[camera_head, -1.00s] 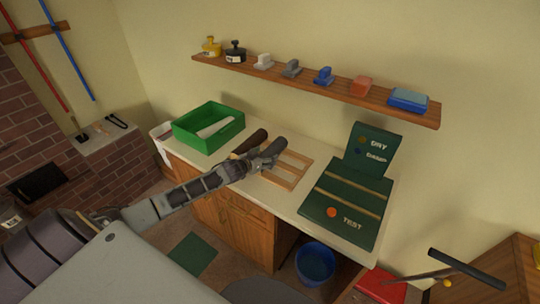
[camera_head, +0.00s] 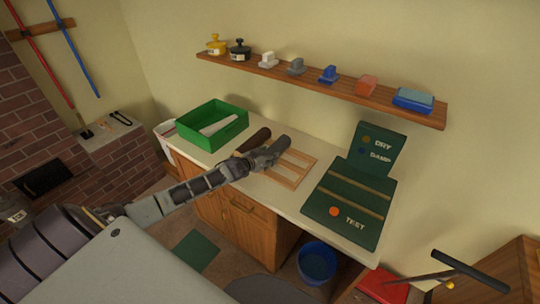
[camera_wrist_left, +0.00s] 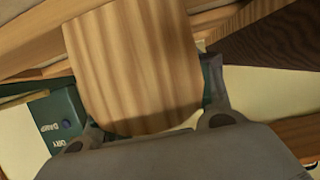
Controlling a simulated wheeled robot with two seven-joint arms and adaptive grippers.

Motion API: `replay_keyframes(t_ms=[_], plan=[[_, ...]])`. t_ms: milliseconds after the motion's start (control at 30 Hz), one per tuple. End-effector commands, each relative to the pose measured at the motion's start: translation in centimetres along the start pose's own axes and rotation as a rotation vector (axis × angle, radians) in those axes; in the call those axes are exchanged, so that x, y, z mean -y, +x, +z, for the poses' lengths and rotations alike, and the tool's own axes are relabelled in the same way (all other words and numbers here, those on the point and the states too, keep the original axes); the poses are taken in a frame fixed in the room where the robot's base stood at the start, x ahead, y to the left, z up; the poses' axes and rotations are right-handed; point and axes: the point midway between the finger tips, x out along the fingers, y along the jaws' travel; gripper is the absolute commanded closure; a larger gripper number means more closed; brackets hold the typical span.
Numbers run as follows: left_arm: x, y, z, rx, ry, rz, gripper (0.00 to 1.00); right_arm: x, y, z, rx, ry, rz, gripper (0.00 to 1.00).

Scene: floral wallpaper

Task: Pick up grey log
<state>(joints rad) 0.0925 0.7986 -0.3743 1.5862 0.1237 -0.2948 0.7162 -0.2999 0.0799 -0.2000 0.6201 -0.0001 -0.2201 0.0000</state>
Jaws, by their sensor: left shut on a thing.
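My left gripper (camera_head: 268,155) is over the counter at the near edge of the slatted wooden rack (camera_head: 297,170). It is shut on a log, which I take for the grey log (camera_head: 283,143). In the head view only a greyish end shows past the fingers. In the left wrist view the log (camera_wrist_left: 135,65) looks tan with a plain wood grain, between the two fingers (camera_wrist_left: 155,118). Whether it touches the rack cannot be told. A dark brown log (camera_head: 256,139) lies just behind the gripper; dark wood also shows at the right of the wrist view. My right gripper is not in view.
A green tray (camera_head: 230,134) stands left on the counter. A green board marked TEST and DRY (camera_head: 343,212) is at the right. A wall shelf (camera_head: 340,92) with several small items runs above. A blue bucket (camera_head: 318,262) stands on the floor.

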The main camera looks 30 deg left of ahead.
Motion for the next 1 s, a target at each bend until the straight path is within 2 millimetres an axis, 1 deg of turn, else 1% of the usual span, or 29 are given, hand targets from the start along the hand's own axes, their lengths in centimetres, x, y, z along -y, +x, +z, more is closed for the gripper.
replay_keyframes(t_ms=[167, 333, 700, 833, 1000], plan=[[0.1, -0.3, -1.0, -0.004, 0.001, 0.0, 0.86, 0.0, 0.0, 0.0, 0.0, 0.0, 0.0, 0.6], [0.0, -1.0, -2.6, -0.005, 0.002, 0.001, 0.86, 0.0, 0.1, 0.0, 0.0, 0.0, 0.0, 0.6], [0.0, -3.0, -7.6, -0.006, 0.003, 0.001, 0.86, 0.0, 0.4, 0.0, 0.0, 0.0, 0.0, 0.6], [0.0, -3.5, -8.7, -0.005, 0.002, 0.0, 0.86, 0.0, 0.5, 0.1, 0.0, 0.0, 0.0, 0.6], [0.1, -3.8, -9.3, -0.003, 0.001, -0.001, 0.87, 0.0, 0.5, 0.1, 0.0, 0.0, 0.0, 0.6]])
